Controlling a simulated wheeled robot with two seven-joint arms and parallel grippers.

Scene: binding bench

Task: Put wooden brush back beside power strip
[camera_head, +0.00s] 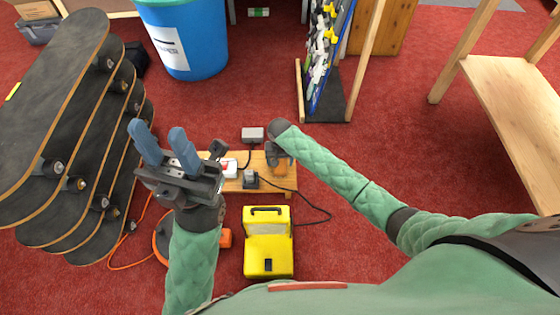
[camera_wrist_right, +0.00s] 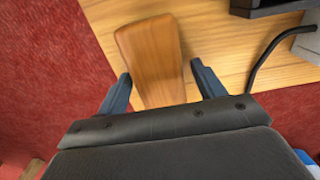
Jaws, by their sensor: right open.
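The wooden brush (camera_wrist_right: 152,58) lies on the light wooden bench top near its edge. My right gripper (camera_wrist_right: 160,88) is open, with one finger on each side of the brush's near end; a small gap shows at the right finger. In the head view the right gripper (camera_head: 280,156) is over the bench's right end, and the brush (camera_head: 281,169) shows only in part beneath it. The white power strip (camera_head: 229,168) with a red part is on the same bench, left of the brush. My left gripper (camera_head: 156,136) is raised, open and empty, left of the bench.
A yellow case (camera_head: 268,252) stands in front of the low bench (camera_head: 275,190). Stacked skateboards (camera_head: 60,110) stand left, a blue bin (camera_head: 188,40) behind.

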